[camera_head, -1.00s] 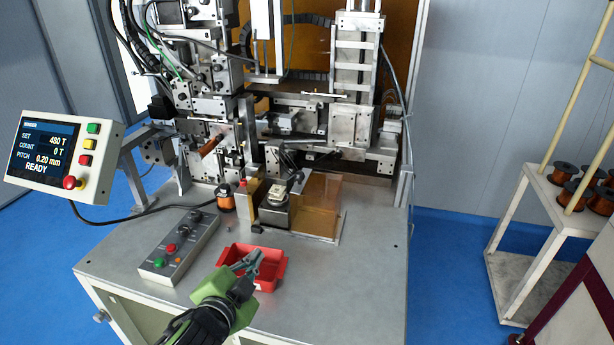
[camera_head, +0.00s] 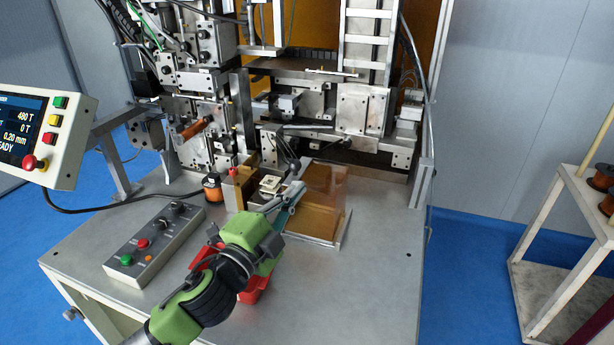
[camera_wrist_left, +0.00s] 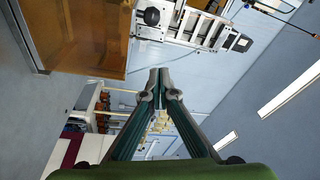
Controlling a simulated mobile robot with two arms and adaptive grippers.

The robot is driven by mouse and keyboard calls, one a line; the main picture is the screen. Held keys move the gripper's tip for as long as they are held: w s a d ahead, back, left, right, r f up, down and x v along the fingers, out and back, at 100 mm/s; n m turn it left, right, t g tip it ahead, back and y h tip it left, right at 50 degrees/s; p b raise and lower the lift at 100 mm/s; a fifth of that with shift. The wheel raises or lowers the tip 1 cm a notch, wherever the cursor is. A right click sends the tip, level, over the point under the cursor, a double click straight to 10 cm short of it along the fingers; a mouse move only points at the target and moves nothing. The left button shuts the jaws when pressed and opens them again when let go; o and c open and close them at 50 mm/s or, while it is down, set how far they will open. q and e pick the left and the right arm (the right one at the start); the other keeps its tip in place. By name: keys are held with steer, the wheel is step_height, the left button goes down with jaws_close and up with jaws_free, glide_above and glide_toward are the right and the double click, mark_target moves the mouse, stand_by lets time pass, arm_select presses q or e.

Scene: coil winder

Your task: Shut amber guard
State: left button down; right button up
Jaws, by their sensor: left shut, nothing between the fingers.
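The amber guard (camera_head: 325,190) is a clear amber panel with a metal edge, standing at the right of a small fixture on the machine table. My left gripper (camera_head: 291,197) is shut and empty, its fingertips at the guard's left side, in front of the fixture. I cannot tell from the head view whether they touch it. In the left wrist view the shut fingertips (camera_wrist_left: 159,76) point ahead, apart from a large amber panel (camera_wrist_left: 95,35) at the upper left. My right gripper is in neither view.
A red tray (camera_head: 255,290) lies under my left arm. A button box (camera_head: 155,245) is at the left of the table, and a copper spool (camera_head: 212,188) stands by the fixture. The table's right front (camera_head: 370,290) is clear. A spool cart (camera_head: 575,215) stands at the right.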

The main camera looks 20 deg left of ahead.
mark_target(302, 170)
arm_select(q)
steer(key=p+x, duration=0.1)
steer(key=x, duration=0.2)
steer(key=p+x, duration=0.1)
steer(key=x, duration=0.3)
steer(key=p+x, duration=0.1)
steer(key=x, duration=0.2)
steer(key=shift+w+f, duration=0.15)
steer(key=shift+f, duration=0.1)
steer(key=shift+a+f+p, duration=0.2)
steer(key=shift+a+f, duration=0.05)
steer(key=shift+a, duration=0.35)
steer(key=shift+a+f+p, duration=0.25)
steer(key=shift+a, duration=0.35)
steer(key=shift+a+f+p, duration=0.2)
steer(key=shift+a+f, duration=0.05)
steer(key=shift+a, duration=0.35)
steer(key=shift+f, duration=0.1)
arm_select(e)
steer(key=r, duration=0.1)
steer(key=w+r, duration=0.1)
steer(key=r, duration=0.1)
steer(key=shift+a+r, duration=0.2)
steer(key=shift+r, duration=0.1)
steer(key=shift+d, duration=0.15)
